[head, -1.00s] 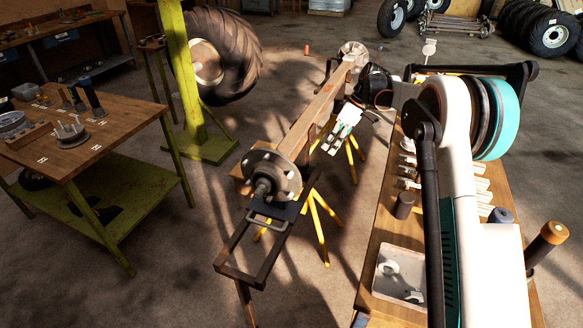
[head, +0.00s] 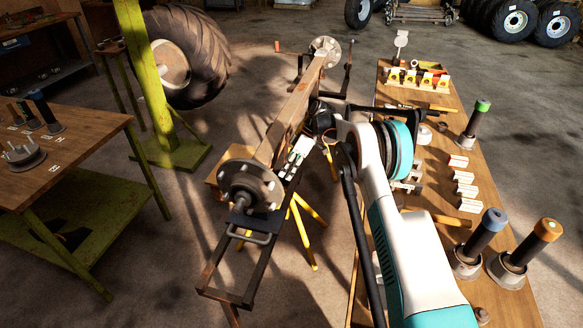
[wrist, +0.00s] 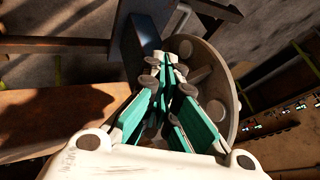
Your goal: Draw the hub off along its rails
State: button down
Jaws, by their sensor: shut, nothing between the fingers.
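The hub (head: 250,186), a round grey-brown flange with bolts and a protruding centre, is on the near end of the long brown axle (head: 288,118). The dark rails (head: 226,262), a frame with a crossbar handle, extend from beneath the hub towards the camera. My gripper (head: 288,172), white and teal, is just right of and behind the hub. In the wrist view my gripper (wrist: 168,68) is shut and empty, its teal fingers in front of the round hub face (wrist: 222,82). Whether the fingertips touch it, I cannot tell.
A wooden bench (head: 455,180) stands on the right, with capped cylinders, small boxes and other parts on it. A green-legged table (head: 90,150) is on the left. A green post (head: 140,80) and a large tyre (head: 190,55) stand behind. Yellow stand legs (head: 305,235) are under the axle.

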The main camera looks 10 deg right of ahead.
jog(key=s+a+f+b, duration=0.2)
jog(key=s+a+f, duration=0.1)
jog(key=s, duration=0.2)
jog(key=shift+a, duration=0.3)
jog(key=shift+a+f, duration=0.1)
